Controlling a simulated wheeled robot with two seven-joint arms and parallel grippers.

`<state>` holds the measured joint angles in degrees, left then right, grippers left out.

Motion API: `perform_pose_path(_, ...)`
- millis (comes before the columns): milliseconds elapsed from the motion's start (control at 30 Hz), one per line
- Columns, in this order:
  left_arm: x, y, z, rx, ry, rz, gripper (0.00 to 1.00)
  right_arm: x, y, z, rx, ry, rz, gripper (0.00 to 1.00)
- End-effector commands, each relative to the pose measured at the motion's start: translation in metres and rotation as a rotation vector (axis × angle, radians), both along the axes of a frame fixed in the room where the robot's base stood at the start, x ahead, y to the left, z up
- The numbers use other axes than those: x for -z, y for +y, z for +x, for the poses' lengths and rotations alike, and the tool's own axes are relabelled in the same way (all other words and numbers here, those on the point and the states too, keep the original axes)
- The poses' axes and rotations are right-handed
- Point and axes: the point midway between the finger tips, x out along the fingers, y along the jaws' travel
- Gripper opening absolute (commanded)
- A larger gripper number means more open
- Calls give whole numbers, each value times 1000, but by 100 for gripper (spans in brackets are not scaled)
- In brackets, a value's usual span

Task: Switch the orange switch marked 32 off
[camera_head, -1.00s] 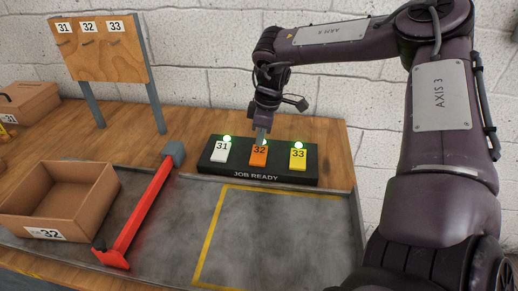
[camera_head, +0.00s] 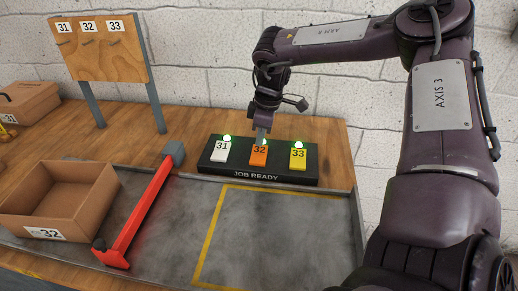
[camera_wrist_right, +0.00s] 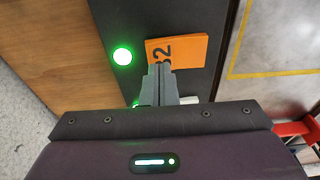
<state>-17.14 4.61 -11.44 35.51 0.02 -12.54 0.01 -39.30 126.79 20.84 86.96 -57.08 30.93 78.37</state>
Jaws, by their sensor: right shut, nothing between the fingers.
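The orange switch marked 32 (camera_head: 259,158) sits in the middle of a dark panel (camera_head: 230,175) labelled JOB READY, between a white switch marked 31 (camera_head: 219,154) and a yellow switch marked 33 (camera_head: 298,160). Green lamps glow behind the switches; the middle one is mostly hidden by my gripper in the head view. My right gripper (camera_head: 261,140) is shut and empty, pointing down at the orange switch's far end. In the right wrist view, the closed fingertips (camera_wrist_right: 160,67) overlap the edge of the orange switch (camera_wrist_right: 190,52); I cannot tell whether they touch. A lit green lamp (camera_wrist_right: 123,56) is beside it.
A red bar-like tool (camera_head: 138,212) with a grey end lies left of the panel. An open cardboard box marked 32 (camera_head: 85,222) is further left. A wooden board with numbers 31 to 33 (camera_head: 105,60) stands behind. The yellow-outlined grey mat (camera_head: 270,235) is clear.

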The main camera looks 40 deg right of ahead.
Motion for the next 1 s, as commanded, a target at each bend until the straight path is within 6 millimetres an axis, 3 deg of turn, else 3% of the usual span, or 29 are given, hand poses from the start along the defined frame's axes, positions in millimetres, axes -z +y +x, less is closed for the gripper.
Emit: perform_pose_path(1000,15,-1,-1,0,2,-1,0,16,0,0,0,0,0,0)
